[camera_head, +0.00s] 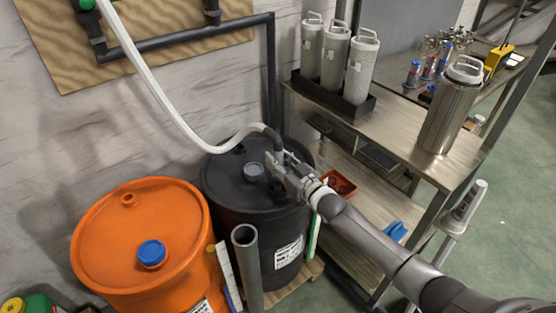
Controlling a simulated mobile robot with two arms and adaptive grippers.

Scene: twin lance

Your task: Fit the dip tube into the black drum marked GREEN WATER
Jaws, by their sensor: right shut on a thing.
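The black drum (228,190) stands in the middle, beside the orange drum. Its white label (288,252) is too small to read. A round grey cap (253,171) sits on its lid. My right gripper (280,170) is over the right part of the lid, shut on the top of the dip tube, where the black hose elbow (271,136) comes down. A white hose (165,98) runs from the elbow to the upper left. The gripper hides the tube's lower part, so I cannot tell whether it is in an opening. My left gripper is not in view.
An orange drum (115,240) with a blue cap (152,253) stands at left. An open grey pipe (246,262) stands upright before the black drum. A steel bench (405,139) at right holds grey canisters (334,55) and a steel canister (449,108). Floor is clear at far right.

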